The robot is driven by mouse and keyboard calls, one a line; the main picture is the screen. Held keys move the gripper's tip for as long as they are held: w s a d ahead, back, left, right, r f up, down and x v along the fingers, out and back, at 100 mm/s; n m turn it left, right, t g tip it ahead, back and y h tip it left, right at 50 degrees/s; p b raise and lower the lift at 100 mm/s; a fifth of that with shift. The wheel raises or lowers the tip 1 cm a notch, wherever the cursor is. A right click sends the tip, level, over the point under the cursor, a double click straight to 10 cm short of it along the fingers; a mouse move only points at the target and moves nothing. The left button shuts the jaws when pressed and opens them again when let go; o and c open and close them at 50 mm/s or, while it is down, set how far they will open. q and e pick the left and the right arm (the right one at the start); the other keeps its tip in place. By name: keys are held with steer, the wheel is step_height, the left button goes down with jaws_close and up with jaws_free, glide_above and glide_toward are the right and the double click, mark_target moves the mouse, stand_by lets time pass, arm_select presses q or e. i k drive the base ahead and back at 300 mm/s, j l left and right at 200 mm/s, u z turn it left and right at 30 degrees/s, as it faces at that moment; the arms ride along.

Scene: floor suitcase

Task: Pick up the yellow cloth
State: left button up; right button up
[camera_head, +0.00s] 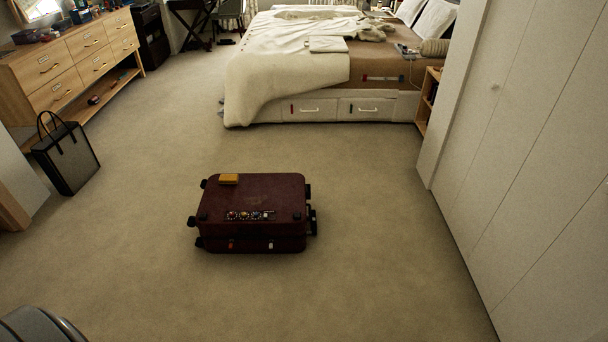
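A small folded yellow cloth (229,179) lies on top of a dark red suitcase (262,193), near its back left corner. The suitcase lies flat on the carpet in the middle of the floor, with stickers on its top and front side. Neither of my grippers shows in the head view.
A bed (300,75) with drawers below stands at the back. A wooden dresser (75,65) and a grey bag (67,158) are at the left. White closet doors (530,130) line the right. The carpet (290,300) around the suitcase is clear.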

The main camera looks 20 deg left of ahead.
mark_target(223, 179)
steer(key=i+j+z, duration=0.1)
steer(key=j+z, duration=0.65)
steer(key=z, duration=0.25)
steer(key=j+z, duration=0.5)
steer(key=k+j, duration=0.1)
steer(key=j, duration=0.35)
steer(key=k+j, duration=0.15)
steer(key=j, duration=0.35)
steer(key=k+j, duration=0.1)
steer(key=j, duration=0.35)
steer(key=k+j, duration=0.15)
steer(key=j, duration=0.3)
steer(key=k+j, duration=0.1)
steer(key=j, duration=0.35)
steer(key=k+j, duration=0.1)
steer(key=j, duration=0.4)
steer(key=k+j, duration=0.15)
steer(key=j, duration=0.3)
